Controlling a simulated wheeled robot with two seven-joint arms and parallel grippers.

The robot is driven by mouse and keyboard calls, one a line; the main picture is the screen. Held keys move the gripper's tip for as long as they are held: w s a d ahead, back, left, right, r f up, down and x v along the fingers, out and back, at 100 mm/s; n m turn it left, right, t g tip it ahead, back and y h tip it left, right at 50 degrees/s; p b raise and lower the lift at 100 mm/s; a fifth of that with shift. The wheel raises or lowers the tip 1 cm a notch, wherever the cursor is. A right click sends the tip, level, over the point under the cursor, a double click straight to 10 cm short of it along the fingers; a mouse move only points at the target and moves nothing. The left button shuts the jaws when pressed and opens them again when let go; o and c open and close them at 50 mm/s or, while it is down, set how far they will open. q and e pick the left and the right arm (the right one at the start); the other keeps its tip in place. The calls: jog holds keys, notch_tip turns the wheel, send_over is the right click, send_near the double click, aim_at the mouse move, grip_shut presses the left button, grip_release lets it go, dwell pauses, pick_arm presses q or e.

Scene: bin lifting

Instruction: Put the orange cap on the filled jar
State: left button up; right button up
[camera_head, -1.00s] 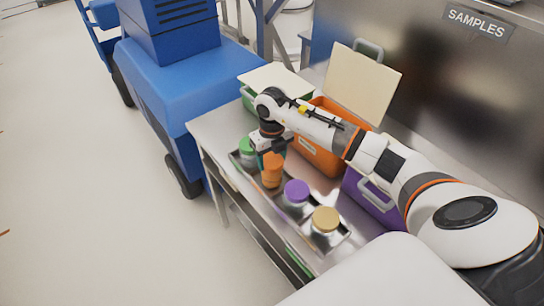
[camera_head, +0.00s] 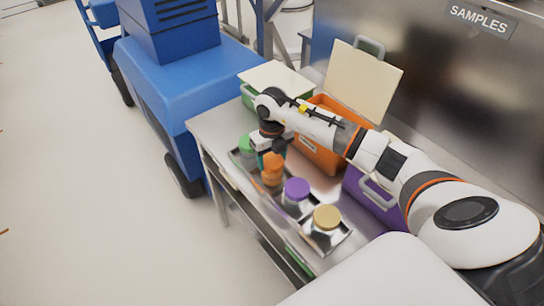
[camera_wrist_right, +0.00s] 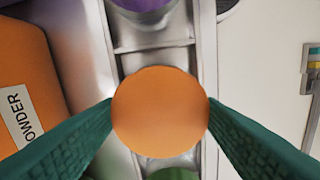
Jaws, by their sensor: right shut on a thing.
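The orange cap (camera_head: 273,160) sits over the orange-filled jar (camera_head: 271,180) in the tray, between the green-capped and purple-capped jars. The cap looks upright and touching or very close to the jar's top; whether it is seated I cannot tell. My right gripper (camera_head: 271,148) reaches down from above and is shut on the cap. In the right wrist view the round cap (camera_wrist_right: 160,112) lies between the two dark green fingers and hides the jar beneath. My left gripper is not in view.
The metal tray (camera_head: 337,237) also holds a green-capped jar (camera_head: 247,146), a purple-capped jar (camera_head: 297,190) and a tan-capped jar (camera_head: 327,218). Behind are an open orange bin (camera_head: 318,154), a purple bin (camera_head: 372,203) and a green bin (camera_head: 248,99). A blue machine (camera_head: 190,85) stands left.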

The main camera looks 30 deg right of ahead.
jog(key=shift+f+b, duration=0.35)
jog(key=shift+b, duration=0.05)
dwell(0.9)
jog(key=o, duration=1.4)
jog(key=shift+c, duration=0.2)
jog(key=shift+r+p, duration=2.35)
jog(key=shift+r, duration=1.2)
jog(key=shift+c, duration=0.6)
grip_shut()
